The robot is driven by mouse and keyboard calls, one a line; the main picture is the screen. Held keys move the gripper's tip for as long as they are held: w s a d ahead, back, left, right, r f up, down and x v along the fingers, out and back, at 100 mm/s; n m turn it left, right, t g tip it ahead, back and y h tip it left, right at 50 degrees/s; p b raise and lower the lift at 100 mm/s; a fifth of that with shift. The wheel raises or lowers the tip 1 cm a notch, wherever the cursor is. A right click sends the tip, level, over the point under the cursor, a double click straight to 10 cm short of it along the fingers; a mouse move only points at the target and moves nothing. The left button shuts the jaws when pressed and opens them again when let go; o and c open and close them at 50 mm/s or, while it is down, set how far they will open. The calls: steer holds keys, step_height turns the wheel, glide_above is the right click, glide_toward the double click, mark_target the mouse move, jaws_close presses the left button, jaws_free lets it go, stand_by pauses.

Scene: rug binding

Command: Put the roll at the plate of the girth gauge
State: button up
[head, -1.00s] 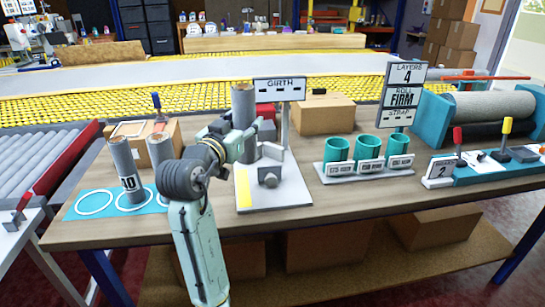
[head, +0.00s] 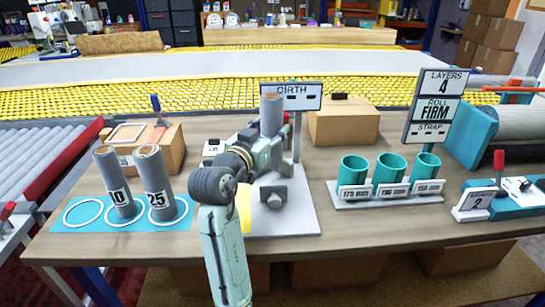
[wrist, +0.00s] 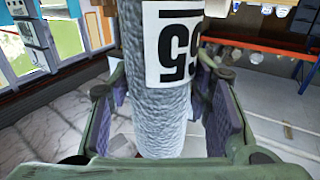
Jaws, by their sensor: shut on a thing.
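A grey textured roll (head: 271,113) stands upright in my gripper (head: 266,152), just left of the post of the girth gauge (head: 291,97). In the wrist view the roll (wrist: 160,112) fills the space between both finger pads of my gripper (wrist: 168,125). Its white label is partly visible and upside down, with a 5 showing.
Rolls marked 10 (head: 115,185) and 25 (head: 155,184) stand on a blue mat (head: 75,228) at left; its left ring is empty. Teal cups (head: 390,170) stand right of the gauge. A cardboard box (head: 343,124) is behind. A sign (head: 435,108) reads LAYERS 4, ROLL FIRM.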

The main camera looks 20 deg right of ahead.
steer(key=shift+f+p, duration=0.3)
steer(key=shift+f, duration=2.65)
steer(key=shift+f, duration=0.15)
steer(key=o, duration=1.2)
steer(key=shift+r, duration=0.35)
steer(key=b+v, duration=0.3)
steer(key=v, duration=0.9)
steer(key=shift+f, duration=0.15)
